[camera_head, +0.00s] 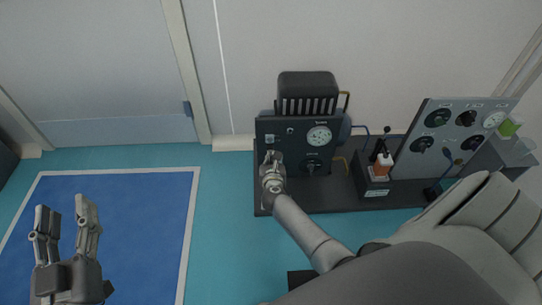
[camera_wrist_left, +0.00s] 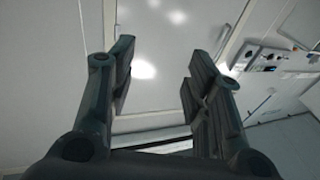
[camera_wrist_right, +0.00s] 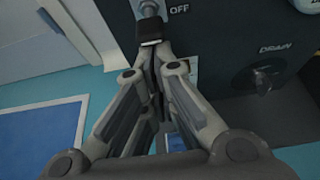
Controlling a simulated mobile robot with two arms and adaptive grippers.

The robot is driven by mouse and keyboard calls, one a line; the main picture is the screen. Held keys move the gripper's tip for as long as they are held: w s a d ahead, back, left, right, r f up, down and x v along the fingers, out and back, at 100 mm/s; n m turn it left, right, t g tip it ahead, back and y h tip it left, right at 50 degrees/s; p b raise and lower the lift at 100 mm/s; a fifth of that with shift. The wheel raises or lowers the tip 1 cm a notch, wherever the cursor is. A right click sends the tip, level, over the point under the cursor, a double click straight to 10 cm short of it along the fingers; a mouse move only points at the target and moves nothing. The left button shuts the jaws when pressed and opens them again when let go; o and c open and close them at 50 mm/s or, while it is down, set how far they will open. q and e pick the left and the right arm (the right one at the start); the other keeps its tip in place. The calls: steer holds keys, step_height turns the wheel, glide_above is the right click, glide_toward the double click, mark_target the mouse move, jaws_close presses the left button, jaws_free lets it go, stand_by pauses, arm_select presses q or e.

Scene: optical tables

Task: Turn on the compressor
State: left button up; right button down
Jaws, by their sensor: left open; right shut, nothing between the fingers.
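The compressor (camera_head: 264,128) is a dark unit with a ribbed black motor on top, a round white gauge (camera_head: 319,136) and a dark knob (camera_head: 312,166). In the right wrist view its panel (camera_wrist_right: 215,50) shows a metal toggle switch (camera_wrist_right: 148,8) beside the word OFF and a knob (camera_wrist_right: 262,80) under the word DRAIN. My right gripper (camera_head: 271,158) is shut and empty in front of the panel's left side. Its fingertips (camera_wrist_right: 150,45) are just below the switch; I cannot tell whether they touch it. My left gripper (camera_head: 66,208) is open and empty, far left of the compressor.
A grey panel (camera_head: 450,150) with several dark knobs stands right of the compressor. A small black box with an orange-and-white item (camera_head: 383,164) stands between them. A blue mat (camera_head: 130,225) with a white border covers the floor at left. A door (camera_head: 100,70) is behind.

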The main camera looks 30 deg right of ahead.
arm_select(q)
steer(key=s+a+f+g+y+p, duration=0.1)
steer(key=s+a+f+g+p, duration=0.1)
steer(key=s+f+g, duration=0.3)
steer(key=a+f+g+y+p, duration=0.1)
steer(key=f+g+y, duration=0.15)
steer(key=f, duration=0.55)
steer(key=s+a+f+g+p, duration=0.1)
steer(key=s+a+f+g, duration=0.1)
steer(key=s+g, duration=0.2)
steer(key=s+a+f+g+y+p, duration=0.1)
steer(key=s+a+f+g+p, duration=0.1)
steer(key=s, duration=0.6)
steer(key=shift+f+n+g, duration=0.4)
steer(key=shift+f+g, duration=0.1)
steer(key=shift+g, duration=0.45)
arm_select(e)
steer(key=shift+s+a+r+g+y, duration=0.15)
steer(key=shift+r+g+y, duration=0.35)
steer(key=shift+g, duration=0.4)
arm_select(q)
steer(key=shift+a, duration=0.1)
arm_select(e)
steer(key=shift+r, duration=0.1)
arm_select(q)
steer(key=shift+w+f+p, duration=0.3)
steer(key=shift+f+p, duration=0.15)
steer(key=shift+p, duration=0.45)
arm_select(e)
steer(key=shift+r, duration=0.75)
